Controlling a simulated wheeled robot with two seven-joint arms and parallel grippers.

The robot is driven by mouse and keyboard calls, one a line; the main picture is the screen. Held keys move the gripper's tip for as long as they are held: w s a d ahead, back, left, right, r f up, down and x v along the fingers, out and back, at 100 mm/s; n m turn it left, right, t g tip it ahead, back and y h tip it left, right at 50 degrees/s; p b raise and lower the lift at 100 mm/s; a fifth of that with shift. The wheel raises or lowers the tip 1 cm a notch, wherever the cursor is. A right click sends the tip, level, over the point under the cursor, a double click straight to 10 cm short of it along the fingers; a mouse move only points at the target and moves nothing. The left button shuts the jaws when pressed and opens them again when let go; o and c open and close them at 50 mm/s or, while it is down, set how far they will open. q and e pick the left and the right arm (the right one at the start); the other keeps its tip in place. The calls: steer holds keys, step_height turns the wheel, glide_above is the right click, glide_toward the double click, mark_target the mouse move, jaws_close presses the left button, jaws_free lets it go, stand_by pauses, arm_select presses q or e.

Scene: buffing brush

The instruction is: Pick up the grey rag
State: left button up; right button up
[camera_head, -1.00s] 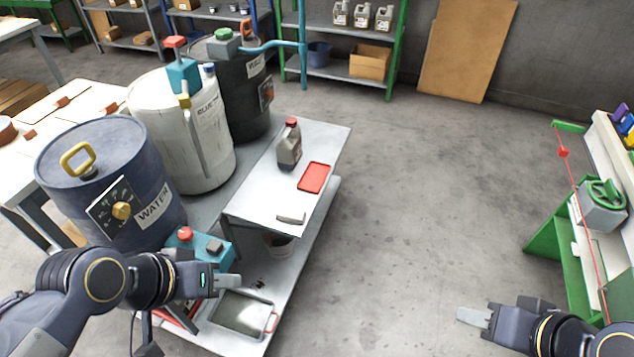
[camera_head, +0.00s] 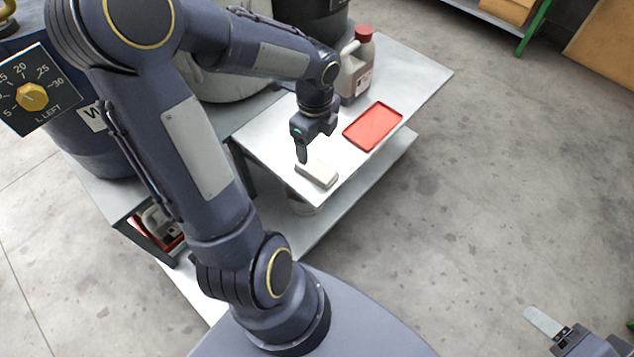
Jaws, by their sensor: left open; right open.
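The grey rag (camera_head: 318,174) looks like a small pale grey folded pad with a darker edge. It lies flat near the front corner of the white tabletop (camera_head: 265,142). My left gripper (camera_head: 302,154) points down just above the rag's far left end. It is open, with nothing seen between its fingers. Whether a fingertip touches the rag I cannot tell. My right gripper (camera_head: 545,322) is low at the right over bare floor, away from the table, open and empty.
A red tray (camera_head: 373,127) lies to the right of the rag. A jug with a red cap (camera_head: 355,68) stands behind, close to my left wrist. A blue drum (camera_head: 85,130) with a dial is at the left.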

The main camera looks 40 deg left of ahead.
mark_target(318, 168)
arm_select(q)
step_height(318, 168, down, 4)
steer(key=shift+w+r+m+b, duration=0.1)
steer(key=shift+r+m+b, duration=0.2)
steer(key=shift+b, duration=0.3)
steer(key=f+b, duration=0.2)
steer(key=f, duration=0.1)
steer(key=f+b, duration=0.1)
steer(key=f, duration=0.1)
steer(key=shift+d+f, duration=0.25)
steer(key=shift+d, duration=0.15)
steer(key=shift+r, duration=0.1)
steer(key=c, duration=1.1)
